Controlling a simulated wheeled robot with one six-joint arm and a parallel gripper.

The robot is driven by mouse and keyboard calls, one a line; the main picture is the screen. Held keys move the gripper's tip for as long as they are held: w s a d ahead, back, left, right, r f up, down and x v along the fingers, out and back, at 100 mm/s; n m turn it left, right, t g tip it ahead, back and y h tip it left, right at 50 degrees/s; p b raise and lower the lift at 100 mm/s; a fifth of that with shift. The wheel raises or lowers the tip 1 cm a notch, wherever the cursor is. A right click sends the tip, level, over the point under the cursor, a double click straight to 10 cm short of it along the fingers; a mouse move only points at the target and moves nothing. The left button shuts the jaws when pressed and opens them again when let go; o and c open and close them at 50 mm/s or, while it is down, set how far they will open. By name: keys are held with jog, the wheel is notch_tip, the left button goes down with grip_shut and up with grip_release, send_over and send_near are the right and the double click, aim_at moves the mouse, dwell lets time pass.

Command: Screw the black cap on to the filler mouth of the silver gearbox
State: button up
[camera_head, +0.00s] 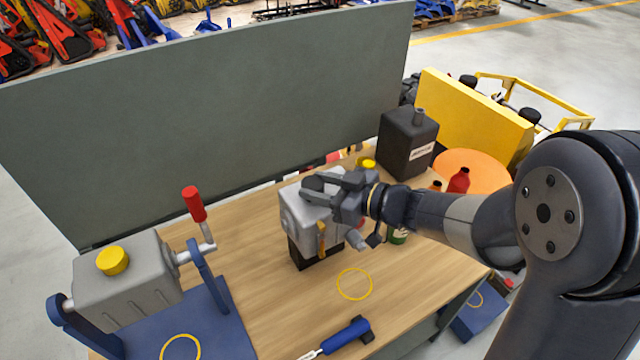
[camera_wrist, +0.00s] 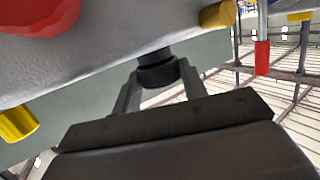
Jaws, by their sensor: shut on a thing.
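The silver gearbox (camera_head: 292,210) sits on a black base on the wooden bench, mid-picture in the head view. My gripper (camera_head: 325,183) is over its top and hides much of it. In the wrist view my gripper (camera_wrist: 158,88) is shut on the black cap (camera_wrist: 157,74), with one finger on each side. The cap is at a dark neck against the silver housing (camera_wrist: 110,45). They look in contact or very close, but I cannot tell whether the cap is threaded on. A red round part (camera_wrist: 35,15) and yellow plugs (camera_wrist: 18,122) show on the housing.
A grey gearbox (camera_head: 130,285) with a yellow cap sits in a blue cradle with a red-handled crank (camera_head: 195,205). A blue-handled tool (camera_head: 340,337) lies at the front. A black canister (camera_head: 407,140) stands behind right. A grey screen (camera_head: 230,110) backs the bench.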

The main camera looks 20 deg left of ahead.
jog(key=shift+f+b, duration=0.35)
jog(key=shift+f, duration=0.35)
jog(key=o, duration=1)
jog(key=shift+o, duration=0.2)
jog(key=v, duration=1.1)
jog(key=shift+b, duration=0.4)
jog(key=shift+a+f, duration=0.1)
jog(key=shift+a, duration=0.1)
